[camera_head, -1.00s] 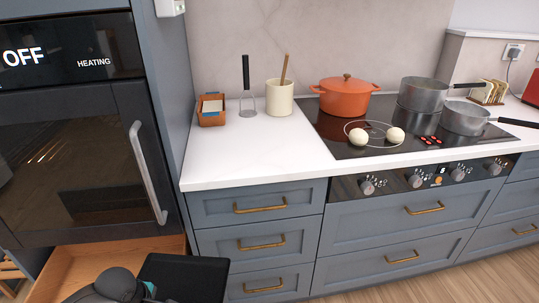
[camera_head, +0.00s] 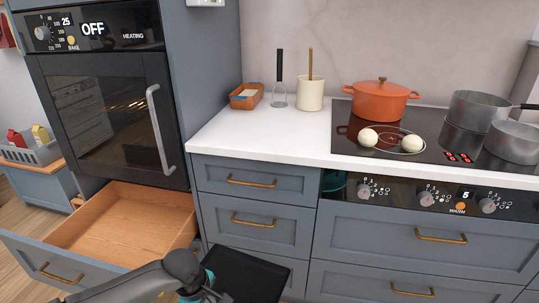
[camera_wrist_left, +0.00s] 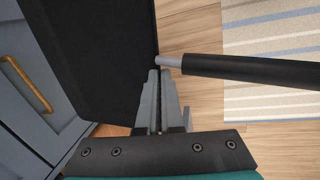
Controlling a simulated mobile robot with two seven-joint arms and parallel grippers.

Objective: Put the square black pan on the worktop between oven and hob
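The square black pan (camera_head: 250,273) is at the bottom of the head view, in front of the drawers below the worktop (camera_head: 262,135). In the left wrist view the pan (camera_wrist_left: 95,50) fills the upper left, and its black handle reaches right from a grey joint. My left gripper (camera_wrist_left: 160,75) is shut, with its fingertips at the pan's edge by the handle joint; the exact contact is hidden. The oven (camera_head: 105,110) is left of the worktop and the hob (camera_head: 430,128) right. My right gripper is out of view.
An orange-brown box (camera_head: 244,97), a masher (camera_head: 279,90) and a cream utensil pot (camera_head: 310,95) stand at the worktop's back; its front is clear. The empty drawer (camera_head: 120,225) below the oven is open. An orange pot (camera_head: 380,102) and grey pans (camera_head: 478,110) stand on the hob.

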